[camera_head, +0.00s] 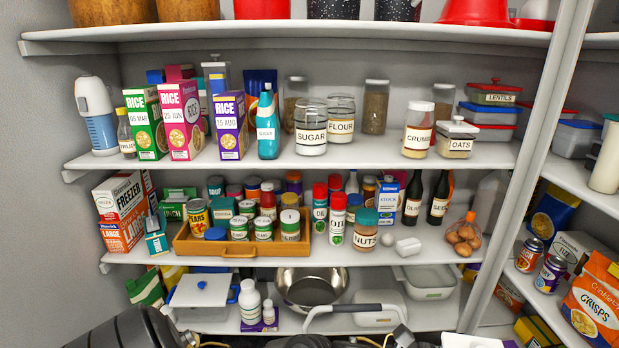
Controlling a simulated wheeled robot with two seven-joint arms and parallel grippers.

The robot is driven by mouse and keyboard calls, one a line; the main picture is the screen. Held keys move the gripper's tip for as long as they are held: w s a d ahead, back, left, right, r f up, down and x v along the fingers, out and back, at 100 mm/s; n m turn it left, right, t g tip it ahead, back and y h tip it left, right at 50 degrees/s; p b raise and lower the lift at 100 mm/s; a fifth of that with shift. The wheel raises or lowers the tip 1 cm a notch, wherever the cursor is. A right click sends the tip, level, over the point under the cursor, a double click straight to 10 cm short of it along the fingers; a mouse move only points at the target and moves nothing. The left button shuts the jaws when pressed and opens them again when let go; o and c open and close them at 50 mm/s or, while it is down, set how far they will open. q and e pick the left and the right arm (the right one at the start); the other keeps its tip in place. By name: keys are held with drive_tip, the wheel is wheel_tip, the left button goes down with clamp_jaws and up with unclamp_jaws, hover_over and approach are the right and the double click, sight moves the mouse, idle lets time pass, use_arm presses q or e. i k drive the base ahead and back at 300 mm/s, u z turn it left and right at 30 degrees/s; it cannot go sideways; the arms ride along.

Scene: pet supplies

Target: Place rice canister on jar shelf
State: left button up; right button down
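No canister labelled rice can be made out. Three rice boxes, one green (146,122), one magenta (181,118) and one purple (229,124), stand upright on the left of the middle white shelf (365,154). This shelf also holds the labelled jars: sugar (311,128), flour (341,118), crumbs (417,131) and oats (457,139). Dark parts of my arms show along the bottom edge. My fingertips are cut off or too unclear there to tell whether the grippers are open or hold anything.
A wooden tray (241,249) of cans stands on the shelf below, with bottles and a nuts jar (365,230). A steel bowl (311,287) sits lower. A slanted upright (530,150) divides off the right shelves. Some bare shelf lies in front of the flour and crumbs jars.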

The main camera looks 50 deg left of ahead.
sight(371, 153)
drive_tip(key=i, duration=0.9)
drive_tip(key=u, duration=1.4)
